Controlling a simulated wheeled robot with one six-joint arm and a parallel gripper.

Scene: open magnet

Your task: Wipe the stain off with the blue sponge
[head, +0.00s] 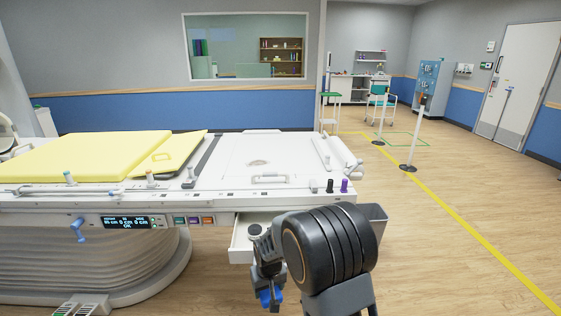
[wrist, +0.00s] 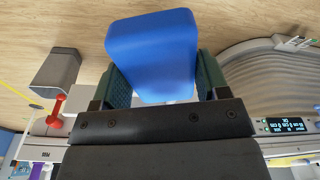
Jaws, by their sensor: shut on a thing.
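The blue sponge (wrist: 152,48) is held between the two green-lined fingers of my gripper (wrist: 163,80) in the wrist view. In the head view my gripper (head: 270,294) hangs low in front of the white bed, with bits of blue sponge (head: 265,299) showing at its fingers. My arm hides part of it. The stain (head: 257,162) is a small brownish-grey smudge on the white bed top (head: 235,152), right of the yellow pad. The sponge is well below and apart from the stain.
An open white drawer (head: 240,243) sticks out under the bed top beside my arm. A grey bin (head: 375,221) hangs at the right end.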

